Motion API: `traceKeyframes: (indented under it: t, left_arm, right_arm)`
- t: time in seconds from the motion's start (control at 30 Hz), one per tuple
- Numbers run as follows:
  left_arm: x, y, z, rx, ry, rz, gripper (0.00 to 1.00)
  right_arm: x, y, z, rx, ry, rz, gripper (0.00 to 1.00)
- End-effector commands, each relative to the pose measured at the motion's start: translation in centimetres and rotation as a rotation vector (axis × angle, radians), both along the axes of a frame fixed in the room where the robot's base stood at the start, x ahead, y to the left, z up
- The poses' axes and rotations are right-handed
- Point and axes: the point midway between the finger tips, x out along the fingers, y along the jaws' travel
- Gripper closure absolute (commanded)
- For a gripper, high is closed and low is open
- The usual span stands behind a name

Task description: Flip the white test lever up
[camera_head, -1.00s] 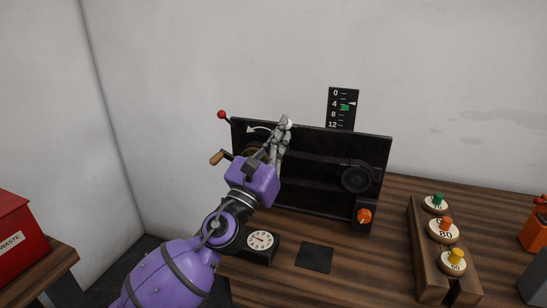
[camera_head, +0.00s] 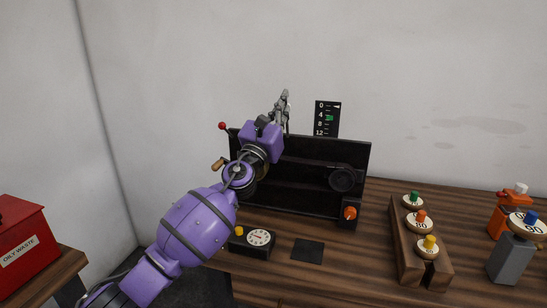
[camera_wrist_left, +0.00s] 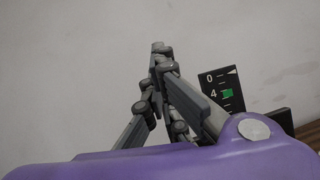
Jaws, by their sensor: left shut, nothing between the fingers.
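My left gripper (camera_head: 285,96) is shut and empty, pointing up above the top edge of the black dynamo panel (camera_head: 310,150). In the left wrist view its closed fingers (camera_wrist_left: 158,48) stand against the bare wall. I cannot make out the white test lever; the gripper and arm cover part of the panel's top. A black gauge (camera_head: 327,119) stands behind the panel, with a green mark near 4 and its white pointer at 0. It also shows in the left wrist view (camera_wrist_left: 221,90). My right gripper is not in view.
A red-knobbed lever (camera_head: 222,126) and wooden crank handle (camera_head: 218,165) are at the panel's left, an orange knob (camera_head: 349,213) at its lower right. A dial box (camera_head: 258,240), dark pad (camera_head: 307,251) and wooden rack (camera_head: 408,250) with several weights are in front. A red waste bin (camera_head: 20,235) stands left.

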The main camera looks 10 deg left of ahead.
Motion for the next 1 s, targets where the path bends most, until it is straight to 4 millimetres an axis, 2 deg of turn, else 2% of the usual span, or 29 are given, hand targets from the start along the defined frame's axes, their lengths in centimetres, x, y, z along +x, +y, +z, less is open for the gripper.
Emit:
traceKeyframes:
  t: [0.03, 0.23, 0.83, 1.0]
  left_arm:
    - [0.34, 0.48, 1.13, -0.006, -0.012, 0.01, 1.0]
    - [0.98, 0.8, 2.02, -0.01, -0.018, 0.017, 1.0]
    - [1.25, 0.53, 1.13, -0.005, -0.005, 0.011, 1.0]
    - [1.1, 0.99, 1.78, -0.004, -0.007, 0.01, 1.0]
  right_arm:
    - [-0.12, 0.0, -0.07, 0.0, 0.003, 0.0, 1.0]
    - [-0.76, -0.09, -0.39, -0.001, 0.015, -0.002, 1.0]
    - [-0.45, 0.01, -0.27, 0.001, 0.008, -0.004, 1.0]
    - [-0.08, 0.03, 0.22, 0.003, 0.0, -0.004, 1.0]
